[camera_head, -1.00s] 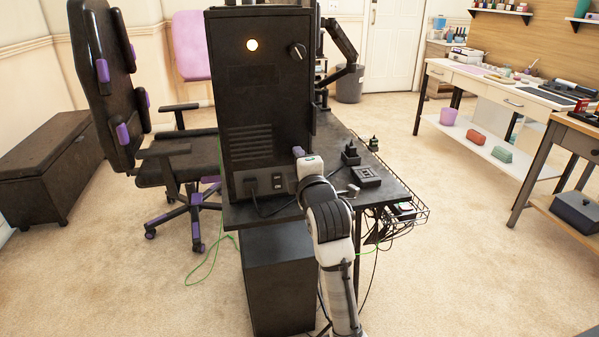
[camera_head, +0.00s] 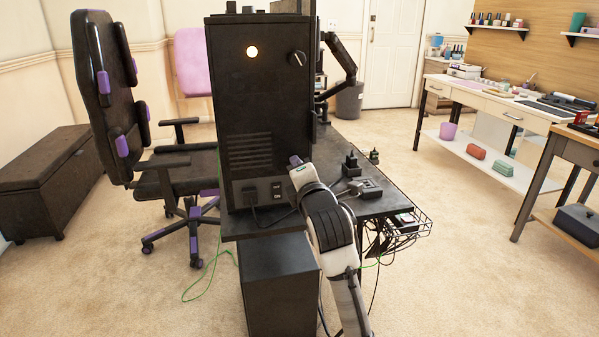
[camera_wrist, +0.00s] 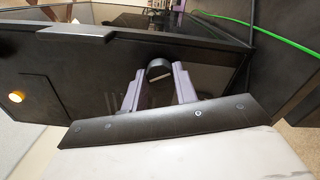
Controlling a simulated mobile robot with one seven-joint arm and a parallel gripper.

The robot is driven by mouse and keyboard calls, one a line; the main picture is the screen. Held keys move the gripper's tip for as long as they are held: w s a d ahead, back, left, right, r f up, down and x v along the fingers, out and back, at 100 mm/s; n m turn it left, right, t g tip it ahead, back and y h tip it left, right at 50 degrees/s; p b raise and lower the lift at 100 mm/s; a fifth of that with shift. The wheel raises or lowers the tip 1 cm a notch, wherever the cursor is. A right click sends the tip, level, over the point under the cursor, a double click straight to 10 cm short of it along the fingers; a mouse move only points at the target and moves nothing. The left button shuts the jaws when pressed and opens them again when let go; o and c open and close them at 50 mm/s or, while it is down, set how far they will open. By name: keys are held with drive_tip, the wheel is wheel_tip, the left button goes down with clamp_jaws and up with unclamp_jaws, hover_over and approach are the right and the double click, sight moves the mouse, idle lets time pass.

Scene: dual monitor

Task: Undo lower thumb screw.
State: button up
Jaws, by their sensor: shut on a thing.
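The black computer case (camera_head: 265,110) stands upright on the desk, its panel facing me. An upper thumb screw (camera_head: 297,56) with a pale slot shows near the panel's top right. My gripper (camera_head: 295,160) is at the panel's lower right edge and hides the lower thumb screw in the head view. In the wrist view, the two purple fingers of my gripper (camera_wrist: 158,88) sit on either side of the round black lower thumb screw (camera_wrist: 157,68), shut on it. The screw is still at the panel; how far it is unscrewed cannot be told.
The desk (camera_head: 375,195) carries a black adapter (camera_head: 352,162) and a small box beside my arm. A plug (camera_head: 250,196) and its cable are low on the case. A wire basket (camera_head: 408,228) hangs at the desk's right. An office chair (camera_head: 180,180) stands left.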

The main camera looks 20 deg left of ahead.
drive_tip(key=o, duration=1)
drive_tip(key=shift+c, duration=0.2)
drive_tip(key=v, duration=1.3)
drive_tip(key=shift+s+d+b, duration=0.25)
drive_tip(key=shift+s+b, duration=0.05)
drive_tip(key=shift+b, duration=0.1)
